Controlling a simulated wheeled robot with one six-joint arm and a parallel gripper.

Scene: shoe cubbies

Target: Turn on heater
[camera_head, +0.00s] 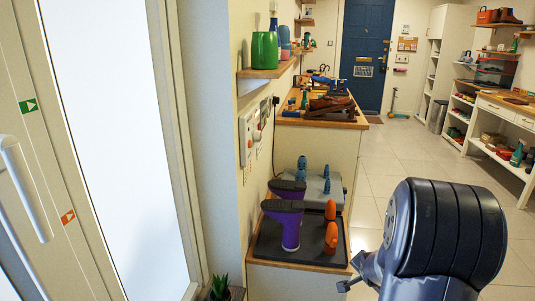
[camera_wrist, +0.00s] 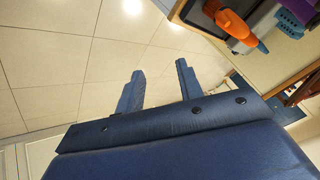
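I cannot make out a thing that is clearly a heater. A white control panel (camera_head: 246,137) with small fittings is on the left wall, above the low counter; its details are too small to read. My gripper (camera_wrist: 160,82) shows in the wrist view with its two fingers apart and nothing between them, over the tiled floor. In the head view my arm is at the lower right, with the gripper mostly hidden behind it. The gripper is well apart from the wall panel.
A low cabinet with a dark tray (camera_head: 325,257) holds purple boots (camera_head: 290,226) and orange shoe trees (camera_head: 331,238). Beyond it is a counter with shoes. A shelf (camera_head: 268,72) juts from the wall. A glazed door stands left. The tiled floor (camera_head: 400,150) is clear toward a blue door (camera_head: 366,45).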

